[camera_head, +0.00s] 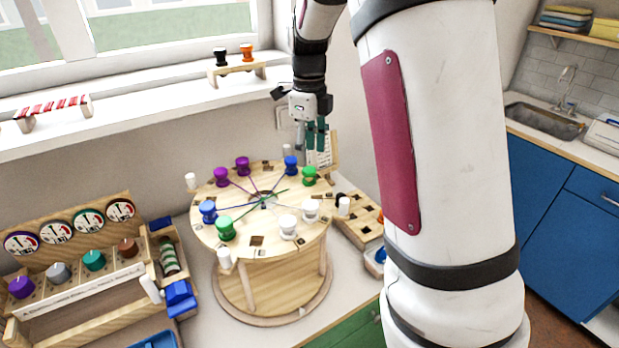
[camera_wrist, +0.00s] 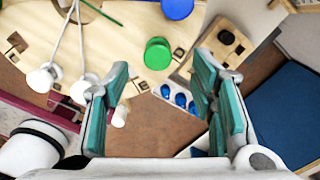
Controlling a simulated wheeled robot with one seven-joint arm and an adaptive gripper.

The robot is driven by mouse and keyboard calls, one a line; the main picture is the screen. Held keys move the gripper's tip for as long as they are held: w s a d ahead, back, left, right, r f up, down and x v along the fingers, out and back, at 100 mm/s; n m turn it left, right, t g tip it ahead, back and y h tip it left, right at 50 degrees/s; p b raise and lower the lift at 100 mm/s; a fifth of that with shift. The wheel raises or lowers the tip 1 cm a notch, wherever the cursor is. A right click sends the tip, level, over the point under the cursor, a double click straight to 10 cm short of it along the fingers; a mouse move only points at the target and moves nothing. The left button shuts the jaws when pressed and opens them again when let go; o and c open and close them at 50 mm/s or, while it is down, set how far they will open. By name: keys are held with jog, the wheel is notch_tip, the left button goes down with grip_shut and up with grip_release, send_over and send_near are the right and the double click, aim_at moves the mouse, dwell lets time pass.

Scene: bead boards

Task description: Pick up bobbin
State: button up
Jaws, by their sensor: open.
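A round wooden board (camera_head: 262,244) on the counter carries several bobbins with threads running to its middle. They are purple (camera_head: 221,176), purple (camera_head: 242,165), blue (camera_head: 291,165), green (camera_head: 309,176), white (camera_head: 310,210), white (camera_head: 288,226), green (camera_head: 225,228) and blue (camera_head: 208,211). My gripper (camera_head: 316,137) is open and empty, above the board's back right edge near the back green bobbin. In the wrist view my teal fingers (camera_wrist: 161,82) are wide apart. A green bobbin (camera_wrist: 157,54) lies beyond the gap between them, untouched. Which bobbin the task means cannot be told.
Black (camera_head: 220,56) and orange (camera_head: 247,52) bobbins stand on a small sill stand. White pegs (camera_head: 344,205) ring the board. A wooden tray (camera_head: 352,231) with holes sits to its right. A dial rack (camera_head: 75,265) stands at left, with blue blocks (camera_head: 181,299) beside it.

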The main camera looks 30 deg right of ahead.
aim_at(309, 169)
jog(key=f, duration=0.2)
jog(key=f+p, duration=0.1)
jog(key=f, duration=0.2)
jog(key=shift+s+a+f, duration=0.1)
jog(key=shift+s+f, duration=0.1)
jog(key=shift+w+f, duration=0.1)
jog(key=shift+f, duration=0.55)
grip_shut()
